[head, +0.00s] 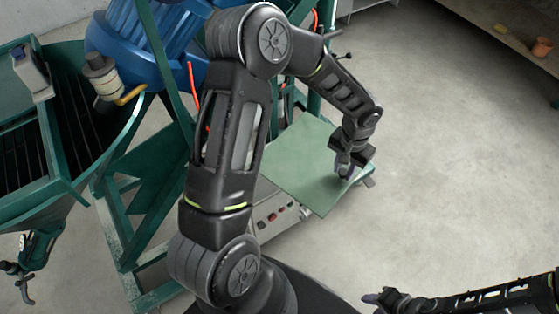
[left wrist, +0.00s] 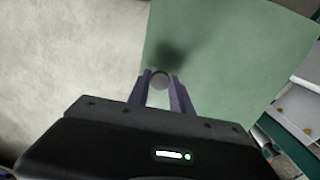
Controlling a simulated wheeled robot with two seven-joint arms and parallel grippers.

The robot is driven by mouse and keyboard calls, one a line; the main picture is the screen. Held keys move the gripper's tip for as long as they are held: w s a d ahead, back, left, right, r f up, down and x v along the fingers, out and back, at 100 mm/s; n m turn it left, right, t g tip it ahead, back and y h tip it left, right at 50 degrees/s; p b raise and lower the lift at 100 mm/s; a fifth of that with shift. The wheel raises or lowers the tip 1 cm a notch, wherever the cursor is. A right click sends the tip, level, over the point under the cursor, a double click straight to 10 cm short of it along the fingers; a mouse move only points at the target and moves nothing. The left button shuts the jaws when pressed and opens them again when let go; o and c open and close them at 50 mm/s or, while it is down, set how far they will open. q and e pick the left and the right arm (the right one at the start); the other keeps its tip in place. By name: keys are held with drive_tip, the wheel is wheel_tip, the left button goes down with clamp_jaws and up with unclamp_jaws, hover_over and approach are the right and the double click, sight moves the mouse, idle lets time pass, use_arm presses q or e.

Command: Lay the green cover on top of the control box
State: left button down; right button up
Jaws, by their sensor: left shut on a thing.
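The green cover (head: 305,165) is a flat square plate. It also fills much of the left wrist view (left wrist: 225,60). My left gripper (head: 346,170) is over the cover's right part in the head view. In the left wrist view its two fingers (left wrist: 161,82) are shut on a small round grey knob on the cover. The control box (head: 268,220) shows below the cover's lower left edge, with red and dark buttons on its front. The cover hides most of its top, and I cannot tell whether they touch. My right gripper (head: 376,298) is low in the head view, apart from both; its opening is unclear.
A green steel frame (head: 150,225) and a blue motor (head: 150,40) stand left of the cover. A green slatted hopper (head: 75,130) is at the far left. A shelf (head: 500,35) with small pots is at the upper right. The concrete floor on the right is clear.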

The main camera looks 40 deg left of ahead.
sight(342, 192)
use_arm(q)
drive_tip(key=shift+s, duration=0.1)
drive_tip(key=shift+f+b, duration=0.25)
drive_tip(key=shift+b, duration=0.25)
drive_tip(key=shift+m, duration=0.7)
drive_tip(key=s+d+f+b, duration=0.1)
drive_tip(key=f+b, duration=0.1)
drive_tip(key=b, duration=0.2)
drive_tip(key=s+f+b, duration=0.1)
drive_tip(key=b, duration=0.3)
drive_tip(key=s+d+f+b, duration=0.1)
drive_tip(key=s+f+b, duration=0.1)
drive_tip(key=b, duration=0.2)
drive_tip(key=shift+d+f, duration=0.35)
drive_tip(key=s+d+f+m+b, duration=0.2)
drive_tip(key=s+f+b, duration=0.4)
drive_tip(key=b, duration=0.7)
drive_tip(key=shift+s, duration=0.8)
drive_tip(key=shift+d, duration=0.1)
drive_tip(key=w+a, duration=0.2)
drive_tip(key=a, duration=0.6)
drive_tip(key=w+a, duration=0.2)
drive_tip(key=a, duration=0.6)
drive_tip(key=shift+w+p, duration=0.4)
drive_tip(key=shift+p, duration=0.05)
